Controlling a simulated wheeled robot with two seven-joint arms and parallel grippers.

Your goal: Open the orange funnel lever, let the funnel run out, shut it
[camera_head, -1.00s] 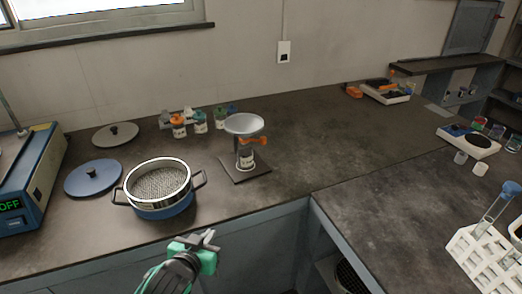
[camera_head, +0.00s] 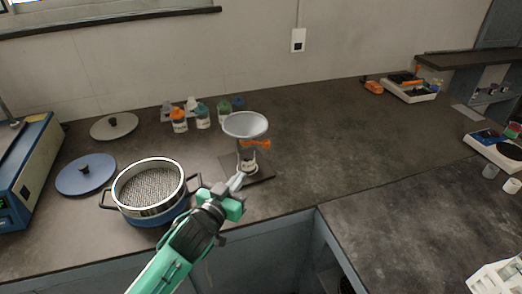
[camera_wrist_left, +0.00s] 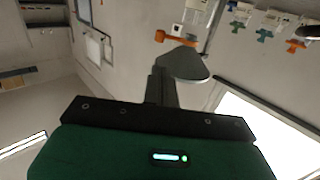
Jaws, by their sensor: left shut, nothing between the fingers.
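The funnel (camera_head: 245,124) is a pale grey bowl on a stand with a dark base plate (camera_head: 262,178). The orange lever (camera_head: 258,143) sticks out to the right just below it. A small bottle (camera_head: 247,160) stands under the funnel. My left gripper (camera_head: 238,182) is shut and empty in front of the stand, below the lever and apart from it. In the left wrist view, turned over, the orange lever (camera_wrist_left: 175,38) and the grey funnel (camera_wrist_left: 185,65) show beyond my shut fingers (camera_wrist_left: 160,88). My right gripper is not in view.
A sieve pan (camera_head: 148,188) stands close to the left of my gripper. Several capped bottles (camera_head: 202,117) stand behind the funnel to the left. The counter right of the stand is clear.

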